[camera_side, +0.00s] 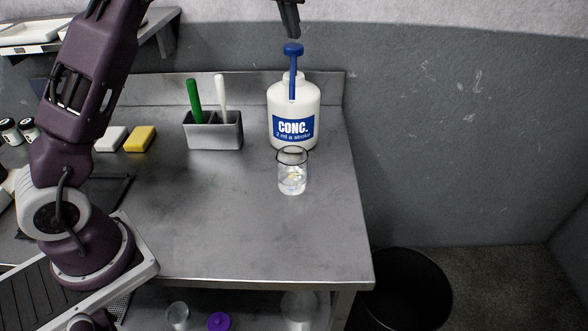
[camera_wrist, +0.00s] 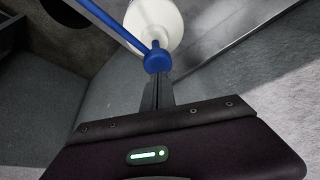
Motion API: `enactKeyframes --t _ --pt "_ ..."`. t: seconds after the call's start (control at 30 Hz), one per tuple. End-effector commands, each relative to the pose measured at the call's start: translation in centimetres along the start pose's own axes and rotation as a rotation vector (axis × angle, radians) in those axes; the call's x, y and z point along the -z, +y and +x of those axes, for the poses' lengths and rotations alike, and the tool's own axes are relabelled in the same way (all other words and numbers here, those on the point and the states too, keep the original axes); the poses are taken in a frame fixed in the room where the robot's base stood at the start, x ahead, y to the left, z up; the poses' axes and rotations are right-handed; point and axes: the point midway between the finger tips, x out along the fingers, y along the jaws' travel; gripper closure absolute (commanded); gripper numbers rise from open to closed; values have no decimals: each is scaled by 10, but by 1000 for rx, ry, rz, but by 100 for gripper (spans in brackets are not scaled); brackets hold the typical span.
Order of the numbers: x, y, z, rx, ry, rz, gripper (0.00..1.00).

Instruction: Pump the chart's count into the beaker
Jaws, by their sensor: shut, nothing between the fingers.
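A white bottle (camera_side: 292,112) with a blue "CONC. 2 ml a stroke" label stands upright at the back right of the bench. Its blue pump head (camera_side: 292,49) is raised on a blue stem. My gripper (camera_side: 291,35) is shut and empty just above the pump head; I cannot tell whether they touch. In the wrist view the shut fingers (camera_wrist: 157,80) point at the blue pump head (camera_wrist: 157,60), with the white bottle (camera_wrist: 154,22) beyond. A clear glass beaker (camera_side: 292,176) stands in front of the bottle with some clear liquid low in it. No chart is readable in these views.
A grey holder (camera_side: 214,134) with a green and a white handle stands left of the bottle. A yellow sponge (camera_side: 140,139) and a white block (camera_side: 110,139) lie further left. The bench front (camera_side: 250,245) is clear. A black bin (camera_side: 408,290) stands on the floor at right.

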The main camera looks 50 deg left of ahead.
Motion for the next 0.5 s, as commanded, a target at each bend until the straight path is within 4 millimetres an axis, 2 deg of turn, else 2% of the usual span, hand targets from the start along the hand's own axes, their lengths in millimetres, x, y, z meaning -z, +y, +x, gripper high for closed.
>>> enactKeyframes --t 0.5 --pt "-2 0 5 0 1 0 100"
